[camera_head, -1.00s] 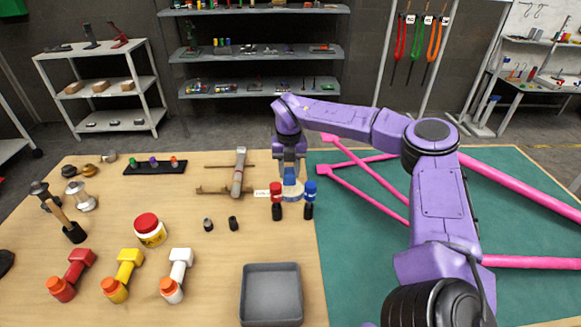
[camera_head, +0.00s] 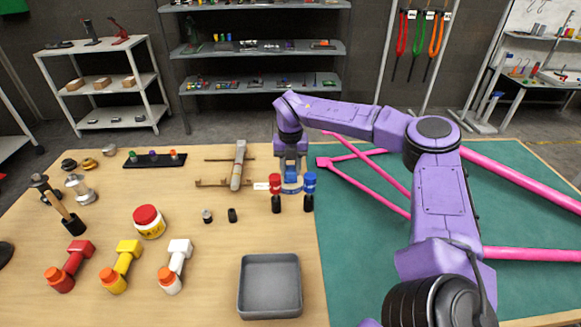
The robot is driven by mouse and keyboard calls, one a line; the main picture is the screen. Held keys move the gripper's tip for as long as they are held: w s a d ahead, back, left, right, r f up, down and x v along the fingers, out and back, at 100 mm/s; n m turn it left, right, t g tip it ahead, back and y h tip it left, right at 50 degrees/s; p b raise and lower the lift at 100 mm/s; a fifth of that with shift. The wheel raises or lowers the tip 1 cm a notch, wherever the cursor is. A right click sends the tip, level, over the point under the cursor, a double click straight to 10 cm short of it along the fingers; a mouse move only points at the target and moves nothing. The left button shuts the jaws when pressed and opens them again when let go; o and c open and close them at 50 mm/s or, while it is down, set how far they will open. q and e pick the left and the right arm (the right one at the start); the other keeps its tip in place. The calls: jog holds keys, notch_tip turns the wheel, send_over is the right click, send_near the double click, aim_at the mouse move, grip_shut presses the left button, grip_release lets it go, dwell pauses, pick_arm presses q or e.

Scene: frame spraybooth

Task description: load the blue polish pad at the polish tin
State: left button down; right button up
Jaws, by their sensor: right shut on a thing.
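My right gripper (camera_head: 291,168) reaches in at the back middle of the bench and is shut on the blue polish pad (camera_head: 291,177), which shows just below the fingers. The pad is down at the round polish tin (camera_head: 292,190), whose rim shows blue and pale behind a red-topped and a blue-topped dark object. Whether the pad touches the inside of the tin is too small to tell. My left gripper is not in view.
A grey tray (camera_head: 270,286) is at the front. Pink frame tubes (camera_head: 362,188) lie on the green mat to the right.

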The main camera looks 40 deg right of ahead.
aim_at(290, 168)
jog(key=shift+f+b, duration=0.45)
jog(key=shift+f, duration=0.1)
dwell(1.2)
notch_tip(290, 168, up, 7)
jog(key=p, duration=0.5)
jog(key=shift+r, duration=0.1)
dwell(0.7)
